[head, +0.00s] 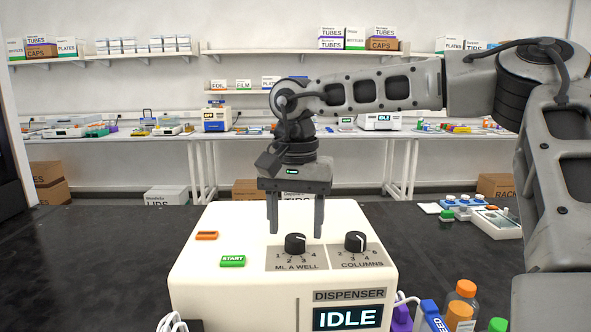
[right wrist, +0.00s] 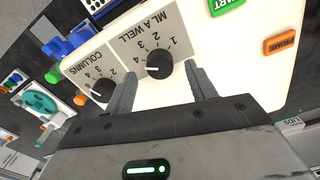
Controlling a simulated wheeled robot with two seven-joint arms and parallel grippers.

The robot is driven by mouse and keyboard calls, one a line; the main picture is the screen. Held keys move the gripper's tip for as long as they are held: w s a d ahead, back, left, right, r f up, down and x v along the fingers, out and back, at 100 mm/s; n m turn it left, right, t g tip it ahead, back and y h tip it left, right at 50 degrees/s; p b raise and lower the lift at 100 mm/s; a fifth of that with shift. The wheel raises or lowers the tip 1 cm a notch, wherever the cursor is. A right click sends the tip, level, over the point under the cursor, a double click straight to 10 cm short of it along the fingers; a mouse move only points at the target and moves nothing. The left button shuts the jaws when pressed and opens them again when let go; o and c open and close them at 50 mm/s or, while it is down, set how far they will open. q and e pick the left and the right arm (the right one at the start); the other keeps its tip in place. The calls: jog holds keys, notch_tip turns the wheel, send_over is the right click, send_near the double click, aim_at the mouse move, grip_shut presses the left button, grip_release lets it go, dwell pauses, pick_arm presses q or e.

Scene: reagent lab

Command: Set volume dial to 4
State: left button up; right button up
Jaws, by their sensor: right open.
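The dispenser (head: 205,270) is a white box on the dark bench, its screen reading IDLE. The volume dial (head: 295,243), a black knob labelled ML A WELL with numbers 1 to 4, is on its top; it also shows in the right wrist view (right wrist: 158,64). My right gripper (head: 296,235) is open and points down, one finger to each side of the dial, with gaps. In the right wrist view the fingertips (right wrist: 160,70) flank the knob. My left gripper is out of view.
The COLUMNS dial (head: 355,242) stands close to the right of the volume dial. A green START button (head: 232,261) and an orange PRIME button (head: 206,236) are to the left. Bottles (head: 461,300) stand right of the dispenser. The bench to the left is clear.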

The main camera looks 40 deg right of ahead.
aim_at(296, 237)
notch_tip(296, 237, up, 14)
dwell(0.3)
